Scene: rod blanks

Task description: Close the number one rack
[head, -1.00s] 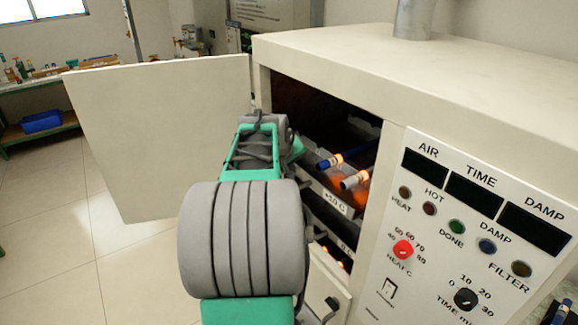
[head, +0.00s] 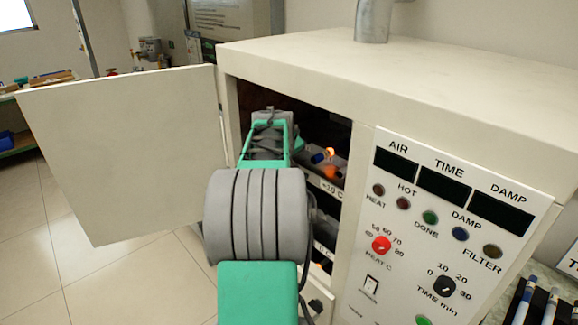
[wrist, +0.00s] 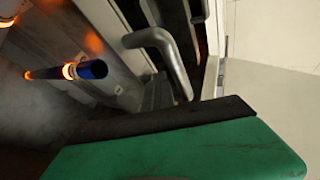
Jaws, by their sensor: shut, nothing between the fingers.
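An oven-like cabinet (head: 470,75) stands with its dark bay open, holding racks one above another. The upper rack (head: 328,186) carries a label reading about "+10 C". A blue rod (head: 319,157) with a glowing orange end lies in it. A lower rack label (head: 323,248) is partly covered by my arm. I cannot read which rack is number one. In the wrist view a blue rod (wrist: 92,69) and a bent metal handle (wrist: 160,42) show close by. My gripper (wrist: 180,121) is shut and empty just below the handle; the head view hides it behind my arm.
The cabinet door (head: 125,150) stands wide open to the left of my arm. A control panel (head: 440,220) with knobs and displays is right of the bay. Pens or rods (head: 538,300) lie at the lower right. Floor (head: 60,265) is clear at left.

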